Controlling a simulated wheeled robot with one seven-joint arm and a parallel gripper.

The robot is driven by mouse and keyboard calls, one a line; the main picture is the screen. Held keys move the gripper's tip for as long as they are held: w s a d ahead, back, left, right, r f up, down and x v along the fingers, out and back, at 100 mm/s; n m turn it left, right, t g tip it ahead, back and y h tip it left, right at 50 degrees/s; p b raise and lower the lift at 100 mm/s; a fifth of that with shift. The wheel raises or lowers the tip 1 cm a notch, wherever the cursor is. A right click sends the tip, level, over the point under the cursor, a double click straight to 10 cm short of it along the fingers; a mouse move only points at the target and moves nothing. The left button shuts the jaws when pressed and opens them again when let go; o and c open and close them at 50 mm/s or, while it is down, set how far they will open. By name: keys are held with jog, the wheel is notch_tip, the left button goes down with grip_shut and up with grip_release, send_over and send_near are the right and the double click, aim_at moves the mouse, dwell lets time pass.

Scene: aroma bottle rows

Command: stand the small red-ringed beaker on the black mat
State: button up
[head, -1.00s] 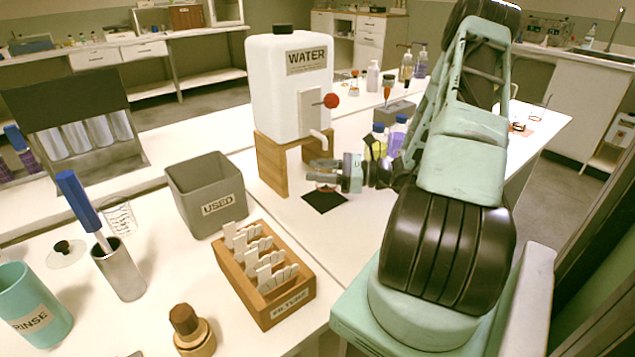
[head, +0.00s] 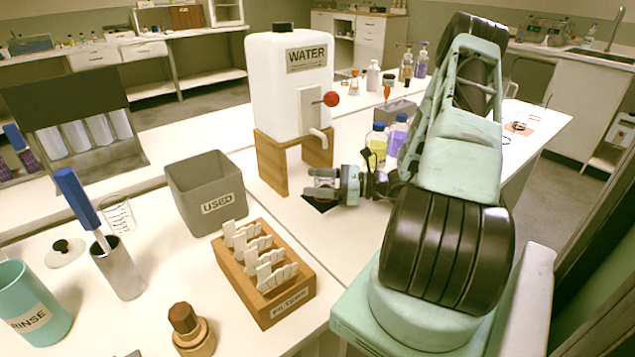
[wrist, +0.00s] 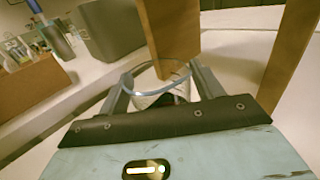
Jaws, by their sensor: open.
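The small clear glass beaker (wrist: 152,84) is between the fingers of my gripper (wrist: 160,78) in the wrist view. Its round rim shows, with a little red near its lower right. My gripper is open, one finger on each side of the beaker. In the head view my gripper (head: 314,184) is low over the black mat (head: 318,206), in front of the water tank's stand. The mat is mostly hidden under gripper and beaker. The beaker appears upright; its base is hidden, so I cannot tell exactly how it meets the mat.
The white water tank (head: 290,85) on its wooden stand (head: 271,165) is close behind the gripper. The grey USED bin (head: 205,190) and wooden filter box (head: 268,290) are to the left. Bottles with yellow (head: 376,145) and purple liquid (head: 397,135) stand behind the wrist.

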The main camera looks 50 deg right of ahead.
jog(key=shift+r, duration=0.2)
jog(key=v, duration=1.2)
jog(key=shift+f, duration=0.1)
